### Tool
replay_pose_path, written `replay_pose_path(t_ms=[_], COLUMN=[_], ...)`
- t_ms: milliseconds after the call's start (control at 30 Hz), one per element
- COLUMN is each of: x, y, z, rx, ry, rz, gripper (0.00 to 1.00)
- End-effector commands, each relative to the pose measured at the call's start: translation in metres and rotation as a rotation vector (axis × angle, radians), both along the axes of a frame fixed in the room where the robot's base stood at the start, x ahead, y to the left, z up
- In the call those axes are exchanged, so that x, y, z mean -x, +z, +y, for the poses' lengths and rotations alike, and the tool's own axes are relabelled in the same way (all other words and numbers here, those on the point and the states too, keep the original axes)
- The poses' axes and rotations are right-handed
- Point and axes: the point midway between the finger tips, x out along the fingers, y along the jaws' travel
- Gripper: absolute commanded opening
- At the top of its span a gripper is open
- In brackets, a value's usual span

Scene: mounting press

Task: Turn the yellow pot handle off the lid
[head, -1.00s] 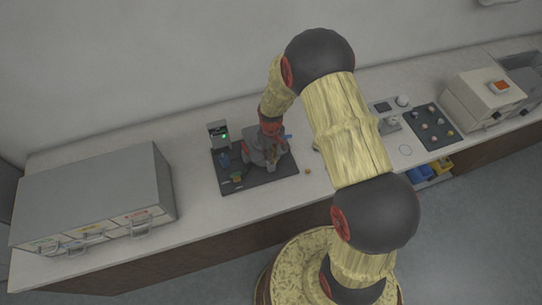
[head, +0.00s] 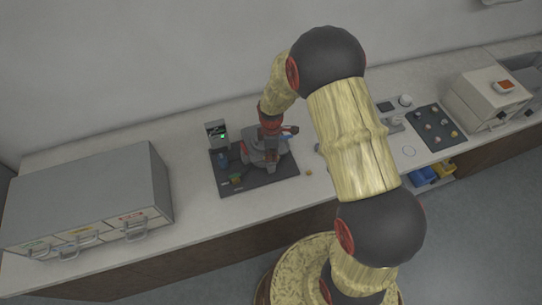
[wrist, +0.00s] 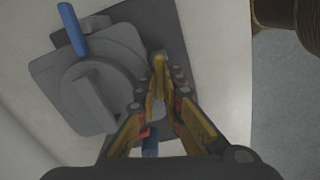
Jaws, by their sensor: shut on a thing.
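The grey press (head: 254,158) stands on a dark mat (head: 281,177). In the wrist view its broad grey body (wrist: 45,70) with a round lid (wrist: 95,95) fills the left, and a blue lever (wrist: 72,30) sticks up from it. My gripper (wrist: 163,78) points at the right edge of the press, its two fingers nearly together. A narrow yellow piece (wrist: 159,66), seemingly the pot handle, sits between the fingertips, and the gripper is shut on it. The fingers hide most of it, and how it meets the lid is not clear. In the head view my wrist hides the grip.
A grey drawer cabinet (head: 90,190) stands to the left. A small box with a green light (head: 216,133) is behind the mat. A small yellow piece (head: 308,172) lies on the counter right of the mat. A dark tray of knobs (head: 436,127) and a pale machine (head: 490,95) are farther right.

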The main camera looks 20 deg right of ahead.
Motion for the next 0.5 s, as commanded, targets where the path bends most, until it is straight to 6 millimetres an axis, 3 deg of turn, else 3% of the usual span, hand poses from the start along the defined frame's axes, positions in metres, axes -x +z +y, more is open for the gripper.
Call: replay_pose_path(t_ms=[500], x=[-0.0006], y=[0.0003], z=[-0.0003], rx=[0.000], ry=[0.251], rz=[-0.002], gripper=[0.00])
